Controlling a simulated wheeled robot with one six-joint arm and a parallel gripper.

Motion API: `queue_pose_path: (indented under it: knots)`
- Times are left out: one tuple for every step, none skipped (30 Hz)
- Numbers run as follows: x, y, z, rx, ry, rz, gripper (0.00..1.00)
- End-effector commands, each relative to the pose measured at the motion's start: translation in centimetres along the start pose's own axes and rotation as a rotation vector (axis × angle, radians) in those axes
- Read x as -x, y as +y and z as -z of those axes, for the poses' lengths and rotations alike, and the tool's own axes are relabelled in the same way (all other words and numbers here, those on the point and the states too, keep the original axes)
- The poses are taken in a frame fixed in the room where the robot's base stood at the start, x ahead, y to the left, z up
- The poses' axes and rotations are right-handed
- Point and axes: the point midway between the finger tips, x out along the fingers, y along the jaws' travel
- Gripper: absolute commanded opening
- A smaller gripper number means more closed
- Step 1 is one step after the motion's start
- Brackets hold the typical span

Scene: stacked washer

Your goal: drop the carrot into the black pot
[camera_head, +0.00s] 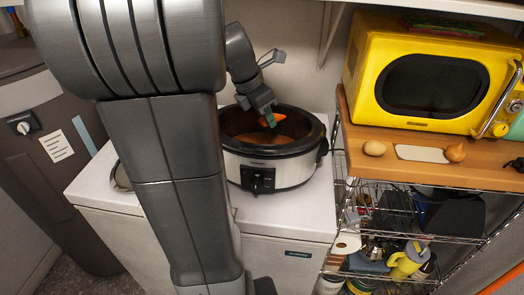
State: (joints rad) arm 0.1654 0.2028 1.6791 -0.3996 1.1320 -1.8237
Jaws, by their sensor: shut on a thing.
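The black pot (308,142) is an oval slow cooker with a black rim and a silver outer body, standing on the white washer top. Brownish contents or a brown inner floor show inside it. My gripper (268,119) points down over the pot's opening, near its back left part. It is shut on the orange carrot (263,121), of which only a small piece shows beside the fingers. The rest of the carrot is hidden by the gripper. I cannot tell how high the carrot is above the pot's floor.
A yellow microwave (425,78) stands on a wooden shelf (368,135) to the right. Wire racks below hold clutter. My arm covers the washer top's left part.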

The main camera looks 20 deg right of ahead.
Motion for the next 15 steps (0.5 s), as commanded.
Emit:
queue_pose_path:
  knots:
    - [-0.33, 0.0, 0.13, 0.0, 0.0, 0.0, 0.06]
    - [-0.35, 0.0, 0.14, 0.0, 0.0, 0.0, 0.06]
    - [-0.34, 0.0, 0.14, 0.0, 0.0, 0.0, 0.06]
    - [-0.32, 0.0, 0.13, 0.0, 0.0, 0.0, 0.06]
    - [-0.29, 0.0, 0.12, 0.0, 0.0, 0.0, 0.06]
    - [-0.26, 0.0, 0.1, 0.0, 0.0, 0.0, 0.06]
    - [-0.25, 0.0, 0.1, 0.0, 0.0, 0.0, 0.06]
    - [-0.24, 0.0, 0.1, 0.0, 0.0, 0.0, 0.06]
    - [-0.24, 0.0, 0.1, 0.0, 0.0, 0.0, 0.06]
    - [-0.24, 0.0, 0.1, 0.0, 0.0, 0.0, 0.33]
    - [-0.24, 0.0, 0.1, 0.0, 0.0, 0.0, 0.39]
    - [-0.25, 0.0, 0.1, 0.0, 0.0, 0.0, 0.47]
    - [-0.25, 0.0, 0.1, 0.0, 0.0, 0.0, 0.52]
    - [-0.25, 0.0, 0.1, 0.0, 0.0, 0.0, 0.54]
    - [-0.25, 0.0, 0.1, 0.0, 0.0, 0.0, 0.54]
